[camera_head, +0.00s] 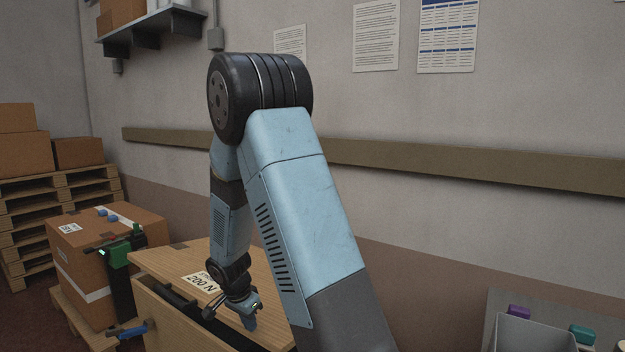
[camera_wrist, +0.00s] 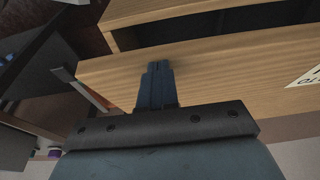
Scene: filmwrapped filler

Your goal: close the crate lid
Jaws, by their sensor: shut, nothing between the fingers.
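The wooden crate (camera_head: 165,318) stands low in the middle of the head view, partly hidden by my arm. Its lid (camera_head: 172,258) is a light wood board with a white label reading "200 N". A dark gap shows between the lid and the crate's near wall, so the lid stands partly open. My gripper (camera_head: 252,322) is at the lid's right part, fingers pointing down. In the wrist view the shut, empty fingers (camera_wrist: 157,72) lie over the lid (camera_wrist: 225,72), with the dark gap and crate wall (camera_wrist: 170,10) beyond. Whether they touch the lid I cannot tell.
A taped cardboard box (camera_head: 95,255) with a green and black tool (camera_head: 118,265) beside it stands left of the crate. Stacked pallets (camera_head: 60,200) with boxes are farther left. A grey bin (camera_head: 535,335) is at the lower right. The wall is behind the crate.

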